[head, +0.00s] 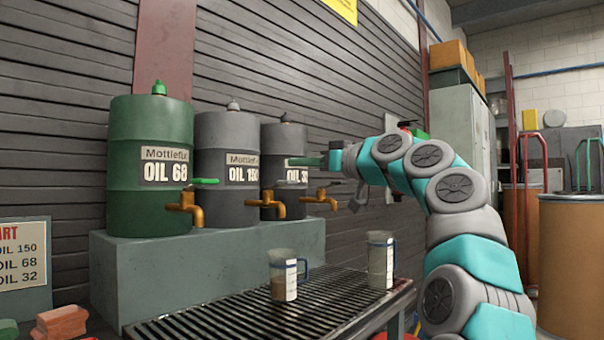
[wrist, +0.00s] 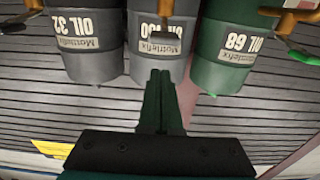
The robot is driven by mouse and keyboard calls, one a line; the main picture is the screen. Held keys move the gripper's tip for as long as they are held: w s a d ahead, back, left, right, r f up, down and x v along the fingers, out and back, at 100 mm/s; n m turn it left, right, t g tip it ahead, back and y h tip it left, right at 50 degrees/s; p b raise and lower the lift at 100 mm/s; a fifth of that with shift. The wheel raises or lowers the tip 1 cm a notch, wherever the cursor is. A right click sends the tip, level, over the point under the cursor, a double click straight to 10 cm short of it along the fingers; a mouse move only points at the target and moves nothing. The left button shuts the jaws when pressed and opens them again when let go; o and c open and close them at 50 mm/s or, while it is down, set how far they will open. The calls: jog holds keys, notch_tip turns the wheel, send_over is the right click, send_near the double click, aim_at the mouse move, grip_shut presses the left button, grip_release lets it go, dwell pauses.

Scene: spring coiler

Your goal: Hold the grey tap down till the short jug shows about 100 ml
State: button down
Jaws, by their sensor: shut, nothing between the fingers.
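The short jug (head: 283,278) stands on the slatted grating, roughly below and in front of the middle drum's tap. It has a blue handle and a white scale strip; a brownish tint shows in its lower part, but the level is unreadable. The brass tap (head: 266,205) on the middle OIL 150 drum has a greyish lever (head: 276,185). My gripper (head: 292,161) is shut and empty, pointing left in front of the OIL 32 label, above the tap levers and apart from them. In the wrist view my gripper (wrist: 160,74) shows its fingers together below the upside-down OIL 150 drum (wrist: 158,50).
A green OIL 68 drum (head: 150,130) with a green-levered tap (head: 187,208) stands left. The OIL 32 drum (head: 284,145) and its tap (head: 321,199) are right. A taller jug (head: 380,262) stands on the grating (head: 250,318). The drums sit on a grey plinth (head: 180,270).

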jog(key=b+v, duration=0.2)
jog(key=v, duration=0.8)
jog(key=shift+r, duration=0.3)
